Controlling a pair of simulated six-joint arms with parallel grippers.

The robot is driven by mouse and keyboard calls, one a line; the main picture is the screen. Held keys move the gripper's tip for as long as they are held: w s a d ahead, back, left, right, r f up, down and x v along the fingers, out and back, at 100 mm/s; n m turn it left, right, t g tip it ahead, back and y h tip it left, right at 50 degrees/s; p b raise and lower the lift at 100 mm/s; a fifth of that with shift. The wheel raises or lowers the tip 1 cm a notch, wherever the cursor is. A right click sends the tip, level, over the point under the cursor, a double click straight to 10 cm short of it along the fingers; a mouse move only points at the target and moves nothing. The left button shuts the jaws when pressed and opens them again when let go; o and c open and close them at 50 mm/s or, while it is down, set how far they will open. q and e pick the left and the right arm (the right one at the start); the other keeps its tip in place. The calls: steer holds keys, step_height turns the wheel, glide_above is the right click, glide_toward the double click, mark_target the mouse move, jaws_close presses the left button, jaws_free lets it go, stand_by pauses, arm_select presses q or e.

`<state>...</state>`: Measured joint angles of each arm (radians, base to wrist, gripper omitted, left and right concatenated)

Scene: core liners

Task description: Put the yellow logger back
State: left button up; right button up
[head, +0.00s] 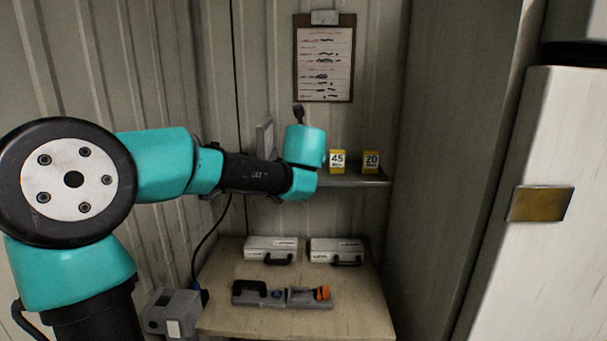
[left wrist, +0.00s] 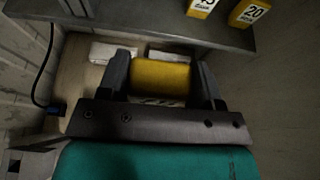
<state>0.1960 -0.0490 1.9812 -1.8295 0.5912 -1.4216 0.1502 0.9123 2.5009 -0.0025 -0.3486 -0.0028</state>
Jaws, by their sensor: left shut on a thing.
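My left gripper (left wrist: 161,82) is shut on the yellow logger (left wrist: 160,75), which sits between its two dark fingers in the left wrist view. The logger's label is not visible there. In the head view my left arm's wrist hides the gripper and the logger. Two yellow-and-white pieces stand upright on the grey shelf (head: 352,181): one marked 45 (head: 337,159) and one marked 20 (head: 371,161). They also show at the top of the left wrist view. The held logger is apart from them. My right gripper is in neither view.
Two white cases (head: 271,249) (head: 337,251) and a grey tool with an orange knob (head: 322,293) lie on the wooden table (head: 360,316) below the shelf. A clipboard (head: 324,60) hangs above. A cabinet (head: 540,150) closes off the right.

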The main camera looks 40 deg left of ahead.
arm_select(q)
steer(key=w+a+f, duration=0.1)
steer(key=w+a, duration=0.4)
steer(key=shift+w+a, duration=0.15)
steer(key=shift+a, duration=0.25)
steer(key=shift+w, duration=0.1)
steer(key=w+a+f, duration=0.1)
steer(key=w+a, duration=0.9)
steer(key=shift+w+a+f, duration=0.2)
steer(key=shift+w+a, duration=0.1)
steer(key=shift+w, duration=0.1)
steer(key=shift+w+a+f, duration=0.15)
steer(key=shift+f, duration=0.75)
steer(key=shift+w+a+f, duration=0.1)
steer(key=shift+f, duration=0.8)
steer(key=shift+f, duration=0.15)
